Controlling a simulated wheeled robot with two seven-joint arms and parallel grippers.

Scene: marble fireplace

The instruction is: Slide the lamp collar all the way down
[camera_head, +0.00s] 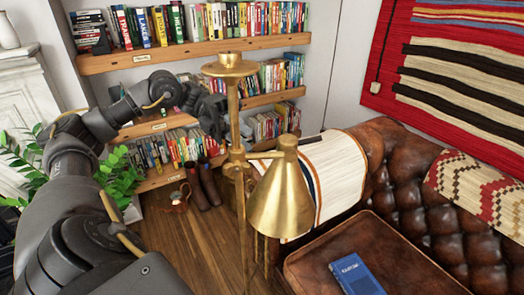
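A brass floor lamp stands upright in the middle of the head view, with a vertical pole (234,117) and a round, flat top (229,65). The lamp collar (237,160) sits partway along the pole. A short side arm runs from it to the cone-shaped brass shade (281,200), which hangs to the right. My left arm reaches in from the left, and my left gripper (214,117) is just left of the pole, above the collar. The fingers are dark and small, so their opening and any contact with the pole are unclear. My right gripper is out of view.
Bookshelves (200,47) fill the back wall. A tufted brown leather sofa (440,215) with a cream throw (335,172) is on the right. A blue book (357,275) lies on a brown leather surface (400,240). Brown boots (208,183) stand behind the lamp. A green plant (120,178) is at left.

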